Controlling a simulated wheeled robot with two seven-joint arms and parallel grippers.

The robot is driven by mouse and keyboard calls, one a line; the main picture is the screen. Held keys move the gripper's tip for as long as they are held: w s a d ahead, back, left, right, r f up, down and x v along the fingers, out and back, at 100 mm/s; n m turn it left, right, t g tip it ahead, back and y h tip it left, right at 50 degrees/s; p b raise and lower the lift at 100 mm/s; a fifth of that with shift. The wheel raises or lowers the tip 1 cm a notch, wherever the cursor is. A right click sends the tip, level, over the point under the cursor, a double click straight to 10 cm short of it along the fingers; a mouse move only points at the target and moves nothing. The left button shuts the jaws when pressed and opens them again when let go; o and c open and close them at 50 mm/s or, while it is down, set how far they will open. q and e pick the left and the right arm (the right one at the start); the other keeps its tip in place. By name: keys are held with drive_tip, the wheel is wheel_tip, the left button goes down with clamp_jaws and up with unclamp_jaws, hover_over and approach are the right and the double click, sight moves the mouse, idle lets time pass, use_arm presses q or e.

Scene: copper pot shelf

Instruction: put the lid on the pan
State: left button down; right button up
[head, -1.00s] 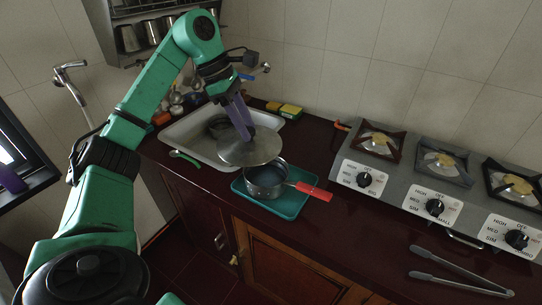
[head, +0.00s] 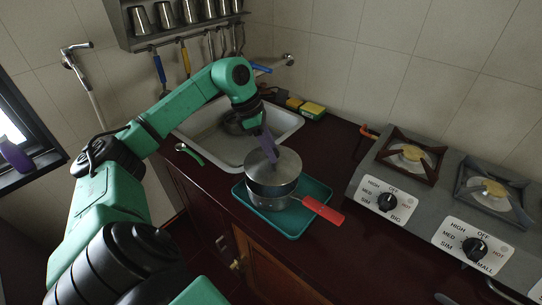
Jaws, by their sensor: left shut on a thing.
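The round metal lid (head: 285,165) is level over the pan, in the head view. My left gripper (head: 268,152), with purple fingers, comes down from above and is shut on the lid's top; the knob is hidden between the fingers. The small metal pan (head: 270,196) with a red handle (head: 324,210) stands on a teal tray (head: 290,229), handle pointing right. The lid covers the pan's opening from this view. I cannot tell whether it touches the rim or hovers slightly above. My right gripper is not in view.
A sink (head: 285,122) lies behind the pan, with sponges (head: 312,110) at its back edge. A green-handled tool (head: 190,153) lies left of the sink. A gas stove (head: 440,205) stands to the right. Dark counter is clear between tray and stove.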

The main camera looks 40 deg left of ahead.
use_arm(q)
drive_tip(key=f, duration=0.2)
drive_tip(key=shift+s+f, duration=0.3)
drive_tip(key=shift+s, duration=0.05)
drive_tip(key=shift+w+f, duration=0.1)
drive_tip(key=shift+f, duration=0.05)
drive_tip(key=shift+f+b, duration=0.5)
drive_tip(key=shift+f, duration=0.05)
drive_tip(key=shift+c, duration=2.4)
unclamp_jaws()
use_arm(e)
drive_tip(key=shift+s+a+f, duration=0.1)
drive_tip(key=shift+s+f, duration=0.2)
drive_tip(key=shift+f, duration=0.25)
use_arm(q)
drive_tip(key=shift+r, duration=0.1)
